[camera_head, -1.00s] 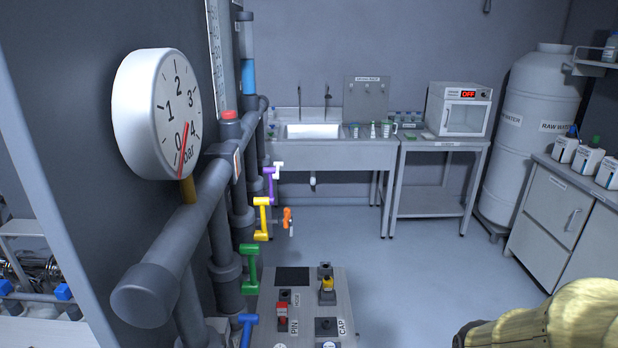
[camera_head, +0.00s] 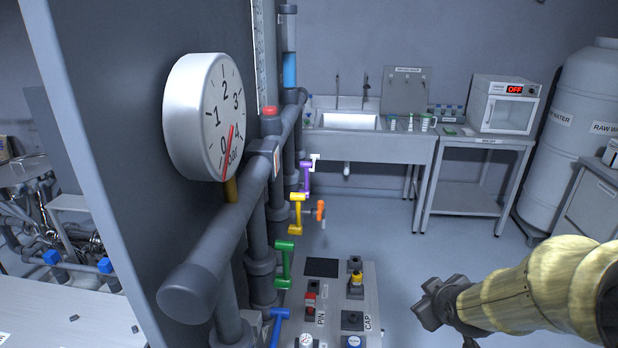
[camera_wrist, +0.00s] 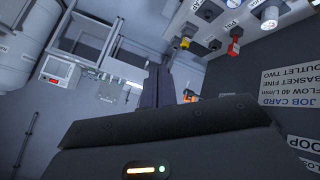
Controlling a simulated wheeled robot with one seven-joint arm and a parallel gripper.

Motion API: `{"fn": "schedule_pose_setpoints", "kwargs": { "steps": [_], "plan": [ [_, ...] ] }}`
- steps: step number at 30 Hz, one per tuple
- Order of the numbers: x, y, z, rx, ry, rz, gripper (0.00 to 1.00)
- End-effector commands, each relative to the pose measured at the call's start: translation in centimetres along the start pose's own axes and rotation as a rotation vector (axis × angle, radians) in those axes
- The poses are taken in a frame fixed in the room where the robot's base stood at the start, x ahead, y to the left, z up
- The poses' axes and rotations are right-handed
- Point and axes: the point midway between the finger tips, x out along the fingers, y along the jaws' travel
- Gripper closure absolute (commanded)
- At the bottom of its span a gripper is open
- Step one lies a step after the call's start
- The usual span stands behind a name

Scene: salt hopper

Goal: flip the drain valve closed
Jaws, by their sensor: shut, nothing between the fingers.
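Several coloured valve handles stick out from the pipes on the left of the head view: blue (camera_head: 279,324), green (camera_head: 285,262), yellow (camera_head: 297,214), purple (camera_head: 306,178) and white (camera_head: 314,160). A small orange handle (camera_head: 321,210) sits just right of the yellow one. I cannot read which is the drain valve. My gripper (camera_head: 424,302) is at the lower right in the head view, right of the control panel and apart from the handles. In the wrist view its dark fingers (camera_wrist: 165,88) are together and empty, with an orange part (camera_wrist: 190,95) beyond them.
A control panel (camera_head: 375,312) with knobs and switches stands below the handles. A thick grey pipe (camera_head: 222,245) and a pressure gauge (camera_head: 205,118) fill the left. A sink (camera_head: 350,122), oven (camera_head: 503,103) and water tank (camera_head: 580,130) stand behind. The floor beyond the panel is clear.

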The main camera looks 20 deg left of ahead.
Motion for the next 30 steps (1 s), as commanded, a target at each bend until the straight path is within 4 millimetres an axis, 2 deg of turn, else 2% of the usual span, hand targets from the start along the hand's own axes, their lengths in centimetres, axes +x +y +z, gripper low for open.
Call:
{"fn": "schedule_pose_setpoints", "kwargs": {
  "steps": [1, 6, 9, 12, 15, 17, 30],
  "plan": [
    [0.5, 0.2, -3.6, -0.134, 0.093, 0.020, 1.00],
    [0.9, -1.0, -14.6, -0.567, 0.421, 0.147, 1.00],
    [-0.1, -2.7, -20.5, -0.789, 0.610, 0.251, 1.00],
    [-1.3, -4.6, -24.7, -0.948, 0.761, 0.354, 1.00],
    [-2.3, -5.9, -27.1, -1.038, 0.855, 0.429, 1.00],
    [-2.7, -6.2, -27.7, -1.064, 0.883, 0.454, 1.00],
    [-2.6, -6.3, -28.2, -1.072, 0.891, 0.464, 1.00]
  ]
}}
